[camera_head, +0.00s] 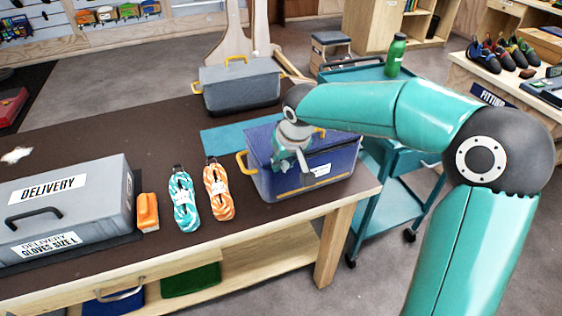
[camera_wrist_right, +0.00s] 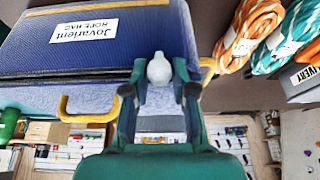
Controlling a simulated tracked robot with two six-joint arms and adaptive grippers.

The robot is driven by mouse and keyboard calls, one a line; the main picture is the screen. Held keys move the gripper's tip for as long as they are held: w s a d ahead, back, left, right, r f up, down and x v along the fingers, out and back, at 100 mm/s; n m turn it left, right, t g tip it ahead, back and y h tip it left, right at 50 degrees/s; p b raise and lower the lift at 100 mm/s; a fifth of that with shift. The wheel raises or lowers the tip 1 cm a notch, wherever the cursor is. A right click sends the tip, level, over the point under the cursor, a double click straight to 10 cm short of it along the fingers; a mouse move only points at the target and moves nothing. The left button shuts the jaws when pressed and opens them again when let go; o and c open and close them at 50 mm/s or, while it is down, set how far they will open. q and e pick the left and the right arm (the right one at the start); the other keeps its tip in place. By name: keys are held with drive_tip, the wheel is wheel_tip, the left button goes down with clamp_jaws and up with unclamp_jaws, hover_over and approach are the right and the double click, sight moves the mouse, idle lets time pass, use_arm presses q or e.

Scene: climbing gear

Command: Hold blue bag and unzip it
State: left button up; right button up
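The blue bag (camera_head: 335,163) stands upright on the front right of the table, with yellow handles and a white label. My right gripper (camera_head: 292,165) is at the bag's top, pointing down at it. In the right wrist view the blue bag (camera_wrist_right: 70,65) fills the upper left, with a dark seam along it. There my right gripper's fingers (camera_wrist_right: 160,80) are apart, on either side of a small white rounded piece (camera_wrist_right: 158,68). I cannot tell whether they press on it. My left gripper is in neither view.
A grey bin (camera_head: 240,87) stands behind the bag, near a teal mat (camera_head: 225,138). Left of it lie an orange rope (camera_head: 218,190), a teal rope (camera_head: 185,200), an orange block (camera_head: 148,212) and a grey delivery case (camera_head: 60,205). A teal cart (camera_head: 390,205) stands right of the table.

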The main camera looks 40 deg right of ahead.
clamp_jaws()
drive_tip(key=o, duration=0.7)
unclamp_jaws()
drive_tip(key=shift+c, duration=0.2)
drive_tip(key=v, duration=1.2)
